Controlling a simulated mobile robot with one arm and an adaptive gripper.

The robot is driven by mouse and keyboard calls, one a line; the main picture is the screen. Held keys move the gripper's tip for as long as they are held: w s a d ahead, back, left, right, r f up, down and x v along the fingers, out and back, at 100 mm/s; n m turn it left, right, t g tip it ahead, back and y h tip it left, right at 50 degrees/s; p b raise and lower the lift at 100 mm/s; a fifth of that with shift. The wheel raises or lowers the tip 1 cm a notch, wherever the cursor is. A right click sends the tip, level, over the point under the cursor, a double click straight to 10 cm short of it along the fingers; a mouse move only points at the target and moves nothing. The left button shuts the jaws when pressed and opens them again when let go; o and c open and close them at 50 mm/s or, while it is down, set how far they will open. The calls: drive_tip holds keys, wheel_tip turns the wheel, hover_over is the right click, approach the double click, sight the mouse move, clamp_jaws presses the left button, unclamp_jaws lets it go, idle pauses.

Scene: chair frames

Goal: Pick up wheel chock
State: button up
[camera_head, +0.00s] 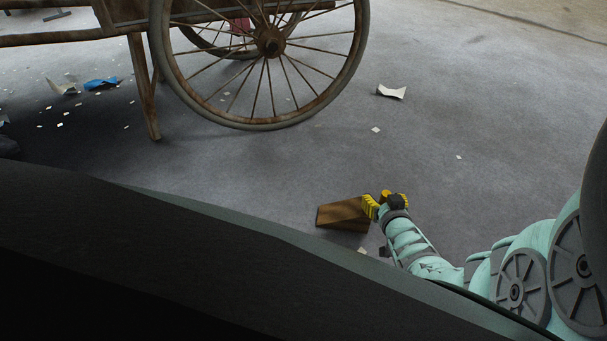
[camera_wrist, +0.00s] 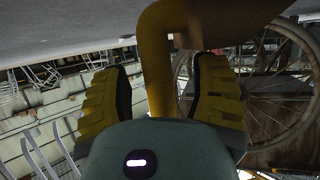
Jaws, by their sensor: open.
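The wheel chock (camera_head: 341,214) is a brown wooden wedge lying on the grey floor, in the lower middle of the head view. My gripper (camera_head: 381,202), with yellow ribbed fingers, is at its right end. In the wrist view the chock's brown body (camera_wrist: 240,18) fills the top, and a yellow-brown curved bar (camera_wrist: 156,70), seemingly its handle, runs down between the fingers. My gripper in the wrist view (camera_wrist: 161,62) is open, one finger on each side of the bar, with gaps visible. The fingertips' exact contact with the chock is hidden in the head view.
A wooden cart (camera_head: 120,22) with a large spoked wheel (camera_head: 270,126) and a leg (camera_head: 144,90) stands beyond the chock. A white paper scrap (camera_head: 391,92), a blue scrap (camera_head: 102,84) and small bits litter the floor. The floor right of the wheel is mostly clear.

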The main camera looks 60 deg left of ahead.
drive_tip(key=shift+s+d, duration=0.1)
drive_tip(key=shift+c, duration=0.8)
clamp_jaws()
